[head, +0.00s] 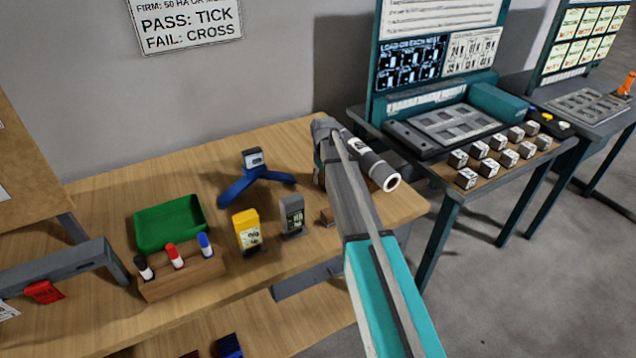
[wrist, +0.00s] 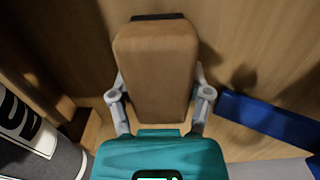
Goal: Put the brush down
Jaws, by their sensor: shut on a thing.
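The brush (wrist: 155,50), a tan wooden block with a dark strip at its far end, is between the two grey fingers of my gripper (wrist: 160,92) in the wrist view. My gripper is shut on its sides. It is over the wooden table (head: 100,200); I cannot tell whether the brush touches the tabletop. In the head view my arm hides most of the gripper and I cannot make out the brush for certain.
A blue stand (head: 256,186), green tray (head: 168,222), marker block (head: 180,278), yellow box (head: 246,231) and grey box (head: 292,215) are left of my arm. A white-labelled grey cylinder (wrist: 35,140) shows in the wrist view.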

